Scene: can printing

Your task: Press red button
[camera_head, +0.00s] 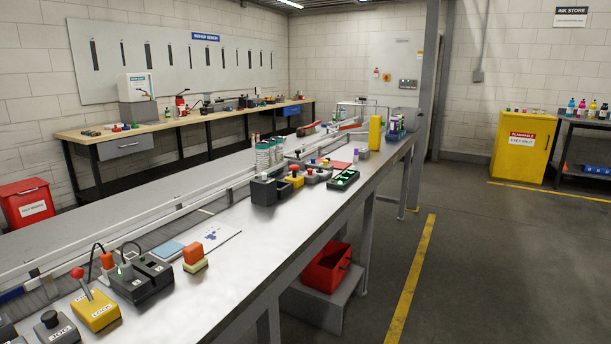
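A small yellow box with a red top (294,175), which looks like a red push button, stands on the long metal bench (235,250) near its middle. It is small in the picture, so its lettering cannot be read. Closer at the left, a yellow box (96,310) carries a lever with a red ball knob (77,272). Beside it a grey box has a black round button (49,318). Neither of my grippers is in view.
A black charger-like unit (140,278) and an orange-topped block (194,257) stand on the near bench. Stacked cans (267,152), a dark holder (264,190) and a green-lined tray (343,180) are around the middle. The floor to the right (490,270) is clear.

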